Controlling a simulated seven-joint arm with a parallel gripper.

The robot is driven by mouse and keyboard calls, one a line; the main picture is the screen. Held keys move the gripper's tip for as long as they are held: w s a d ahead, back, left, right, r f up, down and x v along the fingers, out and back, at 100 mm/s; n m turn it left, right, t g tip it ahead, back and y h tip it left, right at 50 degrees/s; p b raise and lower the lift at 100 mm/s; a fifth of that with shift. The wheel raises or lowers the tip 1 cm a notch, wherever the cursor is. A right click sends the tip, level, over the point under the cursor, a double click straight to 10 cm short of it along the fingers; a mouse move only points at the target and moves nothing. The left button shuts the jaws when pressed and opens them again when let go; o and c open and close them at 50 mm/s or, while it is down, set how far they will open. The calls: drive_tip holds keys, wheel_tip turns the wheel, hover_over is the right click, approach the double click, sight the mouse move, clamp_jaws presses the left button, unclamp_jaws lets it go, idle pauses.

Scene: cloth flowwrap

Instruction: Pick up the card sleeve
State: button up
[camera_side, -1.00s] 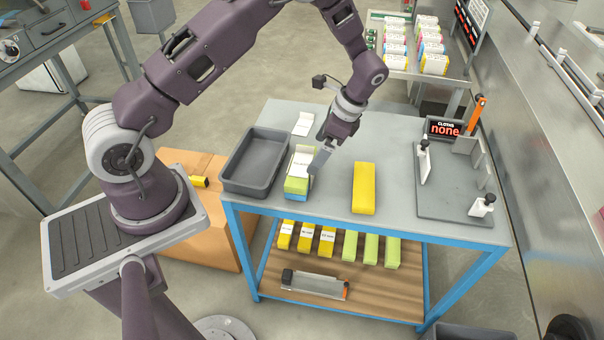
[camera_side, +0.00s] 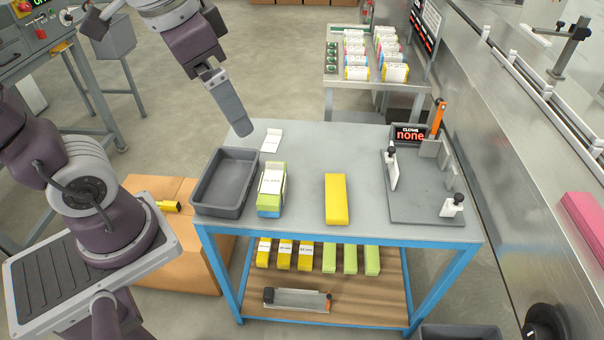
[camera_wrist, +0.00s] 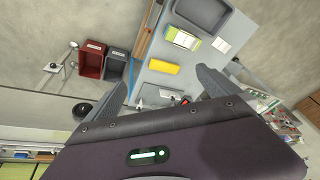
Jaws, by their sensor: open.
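A small white card (camera_side: 272,140) with faint print lies flat near the back edge of the grey table, and also shows in the wrist view (camera_wrist: 222,45). In front of it a green and blue pack (camera_side: 270,204) carries a white labelled card (camera_side: 272,181) on top; the pack also shows in the wrist view (camera_wrist: 183,38). I cannot tell which white card is the card sleeve. My gripper (camera_side: 233,118) is raised behind the table's left back corner, apart from both cards. In the wrist view its fingers (camera_wrist: 157,90) are spread with nothing between them.
A grey tray (camera_side: 223,183) stands left of the pack. A yellow block (camera_side: 336,198) lies to the right, with clear table between. A grey fixture plate (camera_side: 425,200) with clamps and a "CLOTHS none" display (camera_side: 410,134) occupy the right side. The lower shelf (camera_side: 370,295) holds yellow and green packs.

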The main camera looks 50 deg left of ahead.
drive_tip(key=shift+n+t, duration=0.9)
drive_tip(key=s, duration=0.2)
drive_tip(key=s+d+f, duration=0.1)
drive_tip(key=s, duration=0.3)
drive_tip(key=shift+s+d+f, duration=0.15)
drive_tip(key=c, duration=0.3)
